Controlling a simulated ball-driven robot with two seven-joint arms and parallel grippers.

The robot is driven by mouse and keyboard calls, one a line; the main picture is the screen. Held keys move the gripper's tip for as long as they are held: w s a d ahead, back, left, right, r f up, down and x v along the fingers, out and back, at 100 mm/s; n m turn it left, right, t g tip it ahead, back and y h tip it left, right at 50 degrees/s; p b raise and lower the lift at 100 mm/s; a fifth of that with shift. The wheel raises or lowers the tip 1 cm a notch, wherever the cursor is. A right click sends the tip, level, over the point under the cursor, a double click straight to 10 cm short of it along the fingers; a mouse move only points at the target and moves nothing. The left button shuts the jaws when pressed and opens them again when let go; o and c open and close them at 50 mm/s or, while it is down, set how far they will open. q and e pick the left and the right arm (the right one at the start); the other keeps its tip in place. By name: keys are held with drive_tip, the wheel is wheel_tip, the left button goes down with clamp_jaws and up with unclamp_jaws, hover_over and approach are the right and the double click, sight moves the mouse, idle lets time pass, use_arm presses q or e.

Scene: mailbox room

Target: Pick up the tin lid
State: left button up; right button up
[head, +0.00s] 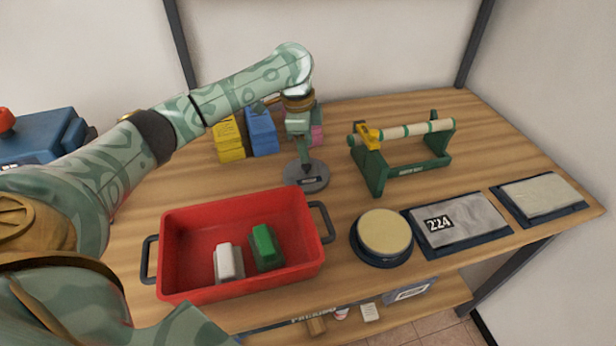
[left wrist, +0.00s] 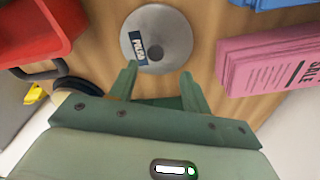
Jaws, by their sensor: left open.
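A grey round metal piece (head: 306,178) with a small dark label lies on the wooden table behind the red tray; it looks like the tin lid. In the left wrist view the grey lid (left wrist: 172,30) shows a raised middle and a label beside it. My left gripper (head: 304,158) points down over the lid and hides part of it. In the left wrist view the fingers (left wrist: 160,85) are apart with nothing held between them, and the lid lies just beyond their tips. Whether they touch it I cannot tell. My right gripper is not in view.
A red tray (head: 187,287) holds a white and a green block. Yellow (head: 229,140) and blue (head: 261,131) stacks and pink papers (left wrist: 270,62) stand close by. A green roll stand (head: 375,175), a round beige-topped pad (head: 384,232) and two flat parcels are on the right.

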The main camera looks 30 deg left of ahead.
sight(306, 165)
use_arm(q)
drive_tip(key=f+b, duration=0.2)
drive_tip(key=f, duration=0.1)
drive_tip(key=f+b, duration=0.1)
drive_tip(key=f, duration=0.1)
drive_tip(key=shift+s+d, duration=0.15)
drive_tip(key=shift+s, duration=0.25)
drive_tip(key=shift+w+f, duration=0.1)
drive_tip(key=shift+f, duration=0.15)
drive_tip(key=shift+r, duration=0.15)
clamp_jaws()
